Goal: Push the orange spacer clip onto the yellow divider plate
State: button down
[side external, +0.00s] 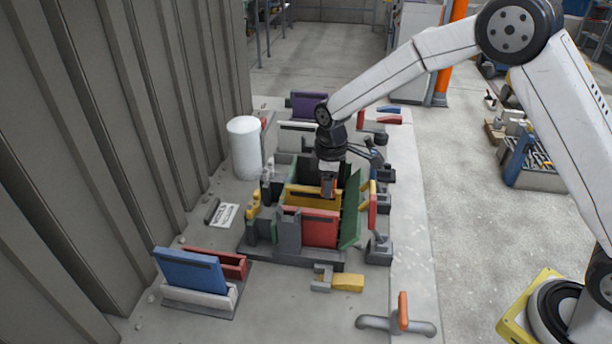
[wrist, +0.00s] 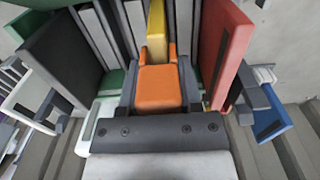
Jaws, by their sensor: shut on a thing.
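My gripper (side external: 328,186) points down over the middle of the mould. In the wrist view its jaws (wrist: 159,92) are shut on the orange spacer clip (wrist: 160,87), one dark finger on each side. The clip's two prongs point away from the wrist camera, towards the yellow divider plate (wrist: 157,32). The plate's near end shows in line with the gap between the prongs; I cannot tell how far it sits in it. In the side view the yellow plate (side external: 300,194) stands upright in the mould behind a red plate, and the gripper hides the clip and part of the plate.
The red plate (side external: 320,228) and a green side panel (side external: 350,209) stand close to the gripper. A white cylinder (side external: 244,148) stands left of the mould. A rack with a blue plate (side external: 190,270) is at front left. An orange-handled clamp (side external: 403,311) lies at front right.

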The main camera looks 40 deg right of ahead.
jog(key=shift+f, duration=0.7)
jog(key=shift+c, duration=1)
grip_release()
jog(key=shift+r, duration=0.1)
jog(key=shift+r, duration=3.8)
jog(key=s+d+f+m+t, duration=0.1)
jog(key=s+d+m, duration=0.2)
jog(key=s, duration=0.7)
jog(key=s+d+f+m+t, duration=0.1)
jog(key=s+d+m, duration=0.3)
jog(key=s, duration=0.7)
jog(key=shift+m+t, duration=0.3)
jog(key=shift+m, duration=0.7)
